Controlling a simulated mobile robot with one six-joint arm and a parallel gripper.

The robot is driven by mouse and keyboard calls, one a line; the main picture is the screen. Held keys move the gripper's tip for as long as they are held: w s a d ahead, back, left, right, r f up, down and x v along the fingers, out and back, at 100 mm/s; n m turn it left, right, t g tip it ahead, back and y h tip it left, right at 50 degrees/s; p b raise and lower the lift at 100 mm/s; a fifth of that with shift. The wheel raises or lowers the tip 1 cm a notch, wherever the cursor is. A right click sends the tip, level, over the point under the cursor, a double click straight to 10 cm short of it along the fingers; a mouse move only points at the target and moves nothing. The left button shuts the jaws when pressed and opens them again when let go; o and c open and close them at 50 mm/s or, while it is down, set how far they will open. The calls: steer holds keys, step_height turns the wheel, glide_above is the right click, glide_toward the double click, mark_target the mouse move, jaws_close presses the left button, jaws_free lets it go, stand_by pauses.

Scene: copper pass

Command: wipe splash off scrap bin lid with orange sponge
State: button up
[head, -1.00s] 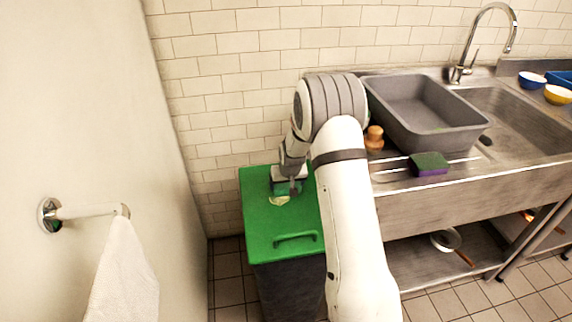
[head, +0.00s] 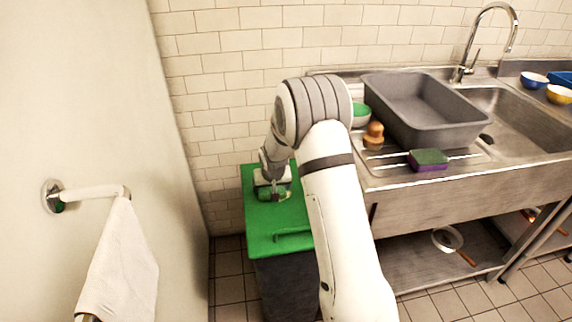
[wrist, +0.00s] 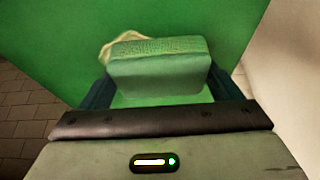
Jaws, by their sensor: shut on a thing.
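The scrap bin has a green lid (head: 262,228) with a handle near its front edge; the lid fills much of the wrist view (wrist: 50,40). My gripper (head: 272,192) is low over the lid's back half. In the wrist view it is shut on a sponge (wrist: 158,68) that looks green, not orange, with a paler textured top. A pale yellowish splash (wrist: 116,46) shows on the lid just beyond the sponge's upper left edge; the rest is hidden behind the sponge. I cannot tell whether the sponge touches the lid.
A second sponge, green and purple (head: 428,160), lies on the steel drainboard, near a wooden-topped brush (head: 374,135) and a grey tub (head: 425,125). A white towel (head: 120,262) hangs on a rail at left. The tiled wall stands close behind the bin.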

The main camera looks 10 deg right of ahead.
mark_target(289, 193)
steer(key=shift+a+f+b, duration=0.15)
steer(key=shift+a+b, duration=0.25)
steer(key=shift+a, duration=0.4)
steer(key=shift+d+r, duration=0.15)
steer(key=shift+r, duration=0.15)
steer(key=shift+d+f+p, duration=0.15)
steer(key=shift+d+p, duration=0.25)
steer(key=shift+d, duration=0.7)
steer(key=d, duration=0.5)
steer(key=shift+s, duration=0.1)
steer(key=shift+d+r+p, duration=0.2)
steer(key=shift+d+p, duration=0.05)
steer(key=shift+p, duration=0.15)
step_height(289, 193, up, 8)
steer(key=p, duration=0.3)
steer(key=shift+f, duration=0.15)
steer(key=shift+a, duration=0.1)
